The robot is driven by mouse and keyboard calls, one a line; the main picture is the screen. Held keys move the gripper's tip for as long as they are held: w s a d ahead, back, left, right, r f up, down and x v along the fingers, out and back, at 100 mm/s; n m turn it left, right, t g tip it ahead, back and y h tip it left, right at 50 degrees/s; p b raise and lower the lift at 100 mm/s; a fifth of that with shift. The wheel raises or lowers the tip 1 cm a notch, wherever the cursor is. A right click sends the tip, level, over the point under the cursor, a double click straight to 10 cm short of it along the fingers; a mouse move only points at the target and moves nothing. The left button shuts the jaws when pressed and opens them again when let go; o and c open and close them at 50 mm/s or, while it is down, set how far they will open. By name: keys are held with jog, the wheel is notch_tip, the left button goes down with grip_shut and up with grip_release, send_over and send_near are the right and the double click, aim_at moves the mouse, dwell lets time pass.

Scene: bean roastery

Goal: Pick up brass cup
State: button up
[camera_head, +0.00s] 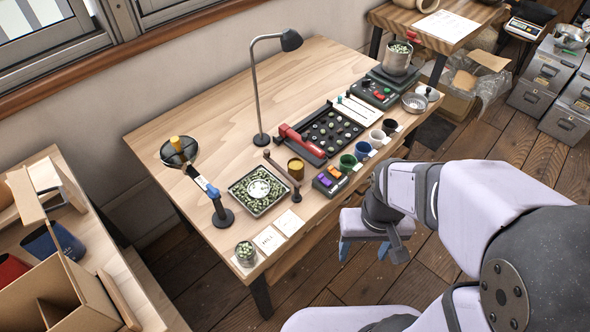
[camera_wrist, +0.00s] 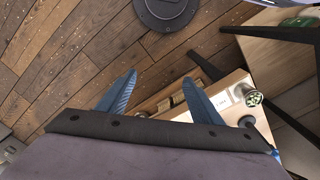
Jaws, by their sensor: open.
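The brass cup (camera_head: 296,169) is a small, yellow-gold, round cup standing upright on the wooden table (camera_head: 215,115). It sits right of the square tray of green beans and behind a small box with coloured pieces. My gripper (camera_head: 364,252) hangs off the table's front edge, to the right of and nearer than the cup, well apart from it. Its two blue fingers point down, spread and empty. In the wrist view the gripper (camera_wrist: 160,82) shows both fingers apart over the floor. I cannot make out the brass cup there.
A bean tray (camera_head: 232,193), a bean jar (camera_head: 245,253), a coloured-piece box (camera_head: 330,181), a black sorting board (camera_head: 342,123) and green, blue, white and black cups stand near the brass cup. A desk lamp (camera_head: 262,90) rises behind. The table's back left is clear.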

aim_at(302, 170)
jog(key=shift+o, duration=0.4)
jog(key=shift+w, duration=0.1)
